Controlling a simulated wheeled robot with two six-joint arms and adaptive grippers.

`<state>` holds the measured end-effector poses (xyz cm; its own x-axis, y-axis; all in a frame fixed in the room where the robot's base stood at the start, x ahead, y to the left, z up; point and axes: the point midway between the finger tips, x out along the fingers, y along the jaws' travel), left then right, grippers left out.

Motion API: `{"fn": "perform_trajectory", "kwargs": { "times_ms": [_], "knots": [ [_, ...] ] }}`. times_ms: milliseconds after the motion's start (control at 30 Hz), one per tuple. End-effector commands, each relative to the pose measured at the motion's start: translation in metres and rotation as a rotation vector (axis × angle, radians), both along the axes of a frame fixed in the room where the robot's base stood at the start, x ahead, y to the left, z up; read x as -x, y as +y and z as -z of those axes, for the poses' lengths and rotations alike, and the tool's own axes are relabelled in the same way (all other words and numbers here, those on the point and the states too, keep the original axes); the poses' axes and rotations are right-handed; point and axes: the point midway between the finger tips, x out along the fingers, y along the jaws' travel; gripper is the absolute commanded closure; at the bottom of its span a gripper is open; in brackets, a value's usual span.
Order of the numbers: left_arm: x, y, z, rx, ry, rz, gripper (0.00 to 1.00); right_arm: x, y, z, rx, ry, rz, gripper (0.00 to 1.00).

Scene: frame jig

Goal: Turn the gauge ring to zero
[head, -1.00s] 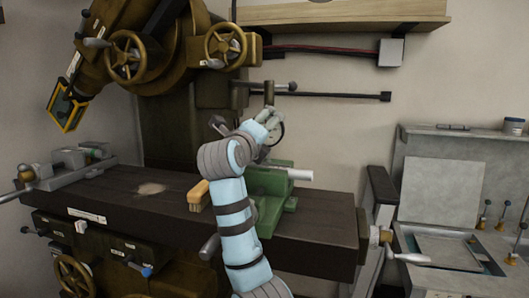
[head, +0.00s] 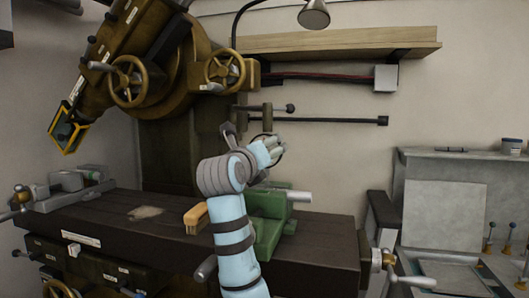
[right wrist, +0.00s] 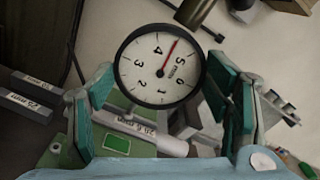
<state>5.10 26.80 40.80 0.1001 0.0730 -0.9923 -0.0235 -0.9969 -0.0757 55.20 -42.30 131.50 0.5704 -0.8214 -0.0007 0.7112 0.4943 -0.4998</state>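The gauge (right wrist: 160,66) is a round white dial with a black rim and a red needle that lies between the 4 and the 5. Its face looks toward the right wrist camera, with the numbers turned at a slant. My right gripper (right wrist: 165,90) is open, one teal finger on each side of the dial's lower half. I cannot tell whether either finger touches the rim. In the head view my right gripper (head: 270,150) is above the green vise (head: 268,222) and hides most of the gauge. My left gripper is in neither view.
A brush (head: 195,218) lies left of the vise on the dark machine table (head: 150,222). A white bar (right wrist: 155,130) with a size label is below the dial. A horizontal rod (head: 330,120) and a wooden shelf (head: 340,42) are behind.

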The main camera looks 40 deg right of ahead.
Motion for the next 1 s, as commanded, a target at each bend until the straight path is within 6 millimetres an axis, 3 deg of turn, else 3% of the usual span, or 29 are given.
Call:
{"fn": "perform_trajectory", "kwargs": {
  "times_ms": [433,1000],
  "knots": [
    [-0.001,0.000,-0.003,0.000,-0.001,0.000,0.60,0.000,0.000,-0.001,0.032,0.045,0.002,0.45],
    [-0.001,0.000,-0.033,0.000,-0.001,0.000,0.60,0.000,0.000,-0.003,0.470,0.677,0.001,0.45]
  ]
}}
